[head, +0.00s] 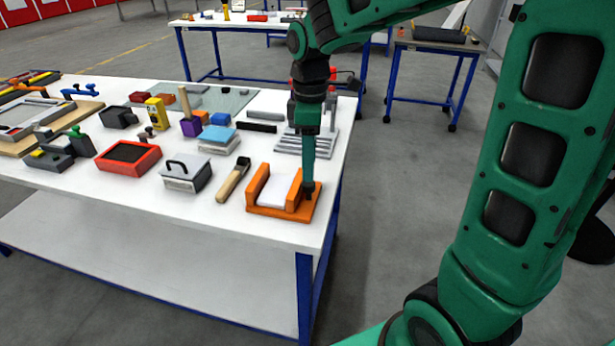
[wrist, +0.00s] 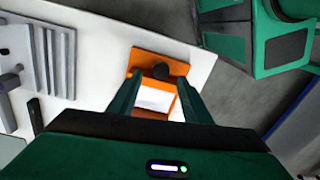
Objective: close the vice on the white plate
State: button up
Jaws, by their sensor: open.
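The orange vice (head: 262,209) sits near the right front corner of the white table. The white plate (head: 276,190) is between its two orange jaws; I cannot tell whether both jaws touch it. My gripper (head: 308,186) points down at the vice's right side, over its black knob (head: 308,192), which it partly hides. In the wrist view the open fingers (wrist: 157,88) reach down on either side of the vice (wrist: 145,55). The dark knob (wrist: 160,71) shows between and just beyond the fingertips, and the white plate (wrist: 155,99) shows nearer the palm. Contact with the knob cannot be told.
A wooden-handled brush (head: 233,178) and a grey box with a handle (head: 187,173) lie left of the vice. A grey ribbed block (head: 305,142) stands behind it. The table's right edge is close to the vice, with open floor (head: 390,180) beyond.

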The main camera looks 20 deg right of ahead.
aim_at(309, 191)
jog(key=shift+s+f, duration=0.15)
jog(key=shift+f, duration=2.4)
jog(key=c, duration=1.1)
